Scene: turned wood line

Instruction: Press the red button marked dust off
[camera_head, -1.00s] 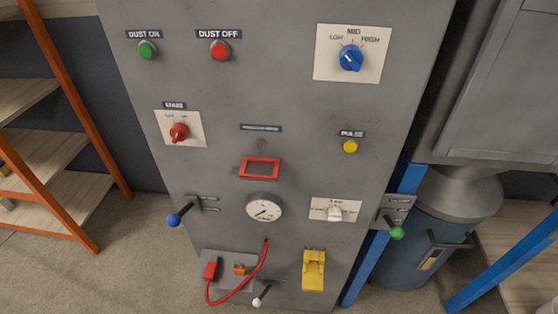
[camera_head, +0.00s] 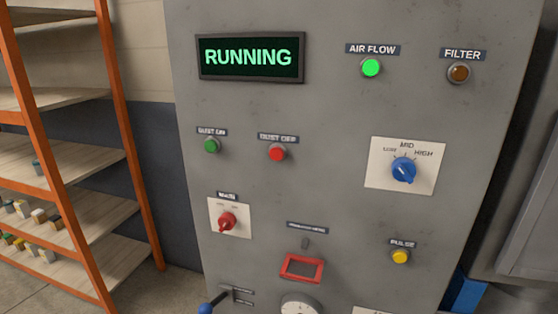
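The red button (camera_head: 277,153) sits on the upper middle-left of the grey panel (camera_head: 340,205), under a dark label that reads dust off. The green button (camera_head: 211,146) is to its left under the dust on label. A display (camera_head: 251,57) above them reads RUNNING in green letters. Neither of my grippers is in the head view, and nothing touches the red button.
A lit green air flow lamp (camera_head: 371,68) and a dark amber filter lamp (camera_head: 459,73) are at the top right. A blue knob (camera_head: 403,171), red main switch (camera_head: 227,221), yellow pulse button (camera_head: 400,256) and red frame (camera_head: 302,268) share the panel. Orange-framed shelves (camera_head: 65,160) stand left.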

